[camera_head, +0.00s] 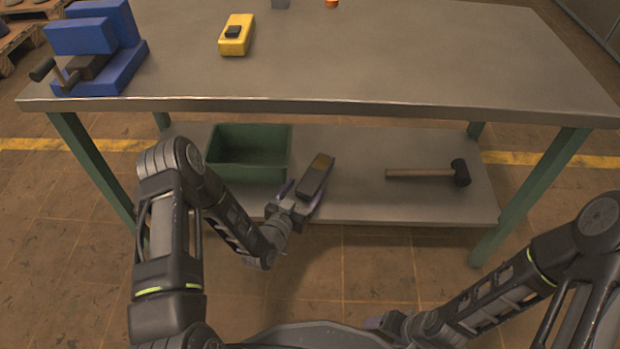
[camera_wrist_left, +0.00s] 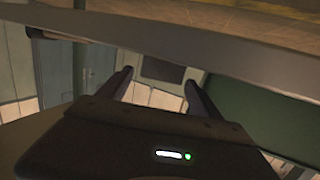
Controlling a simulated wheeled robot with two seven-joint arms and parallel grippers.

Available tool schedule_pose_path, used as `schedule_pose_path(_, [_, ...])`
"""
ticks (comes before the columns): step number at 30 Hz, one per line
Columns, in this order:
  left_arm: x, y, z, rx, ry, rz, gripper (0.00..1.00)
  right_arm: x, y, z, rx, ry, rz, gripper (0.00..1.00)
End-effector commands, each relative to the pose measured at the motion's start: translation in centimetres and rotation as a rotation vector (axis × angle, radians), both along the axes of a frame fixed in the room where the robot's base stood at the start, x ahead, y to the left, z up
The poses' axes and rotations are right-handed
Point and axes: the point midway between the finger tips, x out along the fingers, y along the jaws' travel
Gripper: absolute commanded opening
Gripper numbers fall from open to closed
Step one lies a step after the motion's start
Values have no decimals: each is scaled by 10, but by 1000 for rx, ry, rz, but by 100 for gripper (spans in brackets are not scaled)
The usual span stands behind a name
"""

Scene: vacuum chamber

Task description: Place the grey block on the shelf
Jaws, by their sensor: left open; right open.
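A dark grey block (camera_head: 317,176) with a brownish patch at its far end is over the lower shelf (camera_head: 355,200), between the green bin and the hammer. My left gripper (camera_head: 302,192) reaches in from the front, with its fingers on either side of the block's near end. The left wrist view shows those fingers (camera_wrist_left: 158,88) spread apart, with a dark grey face (camera_wrist_left: 163,70) between them. I cannot tell whether the block rests fully on the shelf. My right gripper (camera_head: 385,324) is open and empty low in front, partly hidden by its arm.
A green bin (camera_head: 215,165) stands on the shelf at left, a hammer (camera_head: 420,174) lies at right. Green legs (camera_head: 530,190) flank the shelf.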

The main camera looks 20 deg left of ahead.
Motion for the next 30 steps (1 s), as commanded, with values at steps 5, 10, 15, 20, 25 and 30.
schedule_pose_path(5, [-38, 8, 6, -5, 5, 6, 74, -2, 1, 8, -2, 1, 2, 74])
schedule_pose_path(10, [-55, 9, 7, -3, 3, 3, 74, -2, 1, 10, -2, 1, 1, 74])
schedule_pose_path(15, [-60, 9, 10, -1, -1, 0, 74, -2, 1, 10, -2, 1, 2, 74])
schedule_pose_path(20, [-60, 8, 10, 0, -1, -1, 74, -2, 0, 10, -2, 1, 2, 74])
schedule_pose_path(25, [-60, 8, 9, 0, -1, -1, 74, -2, 0, 10, -2, 1, 2, 74])
schedule_pose_path(30, [-60, 9, 9, 0, -1, -1, 74, -2, 0, 10, -2, 1, 2, 74])
